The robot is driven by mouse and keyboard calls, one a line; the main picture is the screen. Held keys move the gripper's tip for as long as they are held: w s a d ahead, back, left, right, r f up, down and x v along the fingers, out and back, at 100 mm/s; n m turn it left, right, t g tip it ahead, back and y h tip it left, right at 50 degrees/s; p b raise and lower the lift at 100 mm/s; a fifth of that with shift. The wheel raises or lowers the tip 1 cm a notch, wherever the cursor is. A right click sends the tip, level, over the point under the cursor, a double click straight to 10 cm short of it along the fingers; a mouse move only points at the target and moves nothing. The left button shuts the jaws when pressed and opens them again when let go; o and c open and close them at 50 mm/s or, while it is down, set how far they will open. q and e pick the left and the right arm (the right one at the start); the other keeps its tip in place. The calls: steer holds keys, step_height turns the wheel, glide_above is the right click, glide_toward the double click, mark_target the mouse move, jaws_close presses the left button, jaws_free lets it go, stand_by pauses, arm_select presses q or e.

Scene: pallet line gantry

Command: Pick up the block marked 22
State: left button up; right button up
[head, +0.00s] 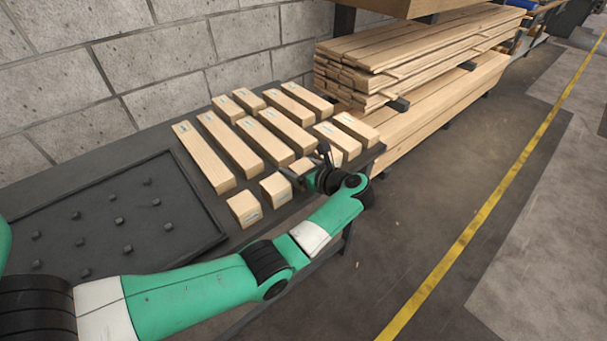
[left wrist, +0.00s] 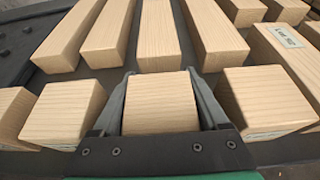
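Several pale wooden blocks lie on the dark table. Some are long, some are short, and a few have small labels, but I cannot read the number 22 on any of them. My left gripper (head: 296,176) is down at the front row of short blocks. Its two fingers (left wrist: 160,80) stand on either side of one short block (left wrist: 158,105), close against its sides; I cannot tell whether they press on it. That block also shows in the head view (head: 302,166), partly behind the gripper, and appears to sit on the table. My right gripper is not in view.
Short blocks stand on both sides of the gripped spot, at left (left wrist: 62,112) and right (left wrist: 262,98), with narrow gaps. Long blocks (head: 203,157) lie behind. A dark tray with small pegs (head: 192,222) is at left. Stacked planks (head: 420,45) stand beyond the table.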

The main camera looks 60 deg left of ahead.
arm_select(q)
steer(key=c, duration=0.9)
steer(key=r+p, duration=0.2)
steer(key=r, duration=0.1)
steer(key=r+p, duration=0.1)
steer(key=shift+s+d+r, duration=0.15)
steer(key=shift+d+r, duration=0.15)
steer(key=s+d+r+p, duration=0.2)
steer(key=d+p, duration=0.1)
steer(key=s+d+r+p, duration=0.2)
steer(key=d+r+p, duration=0.1)
steer(key=d+p, duration=0.1)
steer(key=s+d+r+p, duration=0.3)
steer(key=d+p, duration=0.1)
steer(key=shift+d+r, duration=0.15)
steer(key=shift+d, duration=0.05)
